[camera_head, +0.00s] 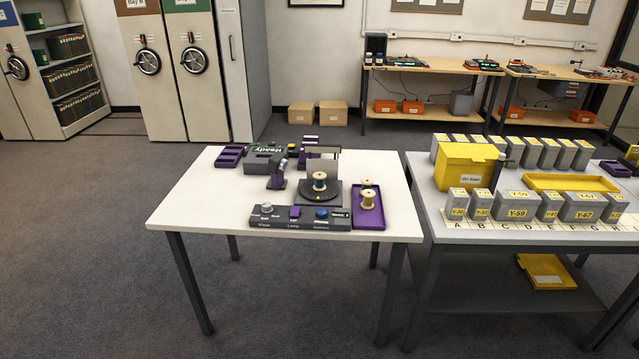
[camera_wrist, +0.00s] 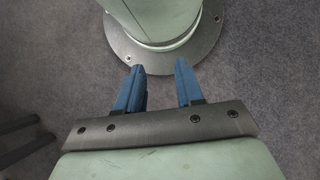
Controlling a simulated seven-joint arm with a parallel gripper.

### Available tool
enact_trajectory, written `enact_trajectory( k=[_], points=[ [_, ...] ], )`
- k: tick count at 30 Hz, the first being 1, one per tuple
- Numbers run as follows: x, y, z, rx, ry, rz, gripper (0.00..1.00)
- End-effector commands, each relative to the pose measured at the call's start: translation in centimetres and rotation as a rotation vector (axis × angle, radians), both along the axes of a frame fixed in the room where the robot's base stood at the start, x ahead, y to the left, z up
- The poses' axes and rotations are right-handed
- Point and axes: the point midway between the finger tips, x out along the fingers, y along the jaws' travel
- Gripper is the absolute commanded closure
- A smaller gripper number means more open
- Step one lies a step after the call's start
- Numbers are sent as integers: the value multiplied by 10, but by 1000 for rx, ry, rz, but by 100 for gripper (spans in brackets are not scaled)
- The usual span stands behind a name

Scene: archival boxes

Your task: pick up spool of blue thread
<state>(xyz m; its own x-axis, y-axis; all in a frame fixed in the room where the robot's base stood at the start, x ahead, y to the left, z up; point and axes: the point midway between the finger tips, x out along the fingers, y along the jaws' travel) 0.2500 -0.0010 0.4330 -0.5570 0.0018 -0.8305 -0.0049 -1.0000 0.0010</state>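No thread that I can clearly tell is blue shows in the head view. One wooden spool (camera_head: 320,181) stands upright on a dark round turntable (camera_head: 334,197) on the white table; its thread is too small to judge. Two more spools, pale tan, are in a purple tray (camera_head: 369,221) to its right; the nearer one (camera_head: 368,199) stands upright. My gripper (camera_wrist: 160,87) shows only in the wrist view. Its two blue fingers are apart with nothing between them, above grey carpet and my own base, away from the spools.
A control panel (camera_head: 300,217) with knobs lies along the white table's front (camera_head: 200,215). A small dark device (camera_head: 277,177) stands left of the turntable. The right table holds a yellow box (camera_head: 466,166) and several grey boxes.

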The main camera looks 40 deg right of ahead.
Motion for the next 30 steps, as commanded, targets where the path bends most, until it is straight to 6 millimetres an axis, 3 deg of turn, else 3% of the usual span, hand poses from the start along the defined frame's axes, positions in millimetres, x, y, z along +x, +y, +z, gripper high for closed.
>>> enact_trajectory(
  k=[9, 19, 23, 30],
  points=[
    [0, 0, 0, 0, 0, 0, 32],
    [8, -1, 0, -4, -6, -7, 31],
    [35, -5, 1, -17, -29, -33, 31],
    [115, -23, 16, -63, -94, -122, 31]
  ],
)
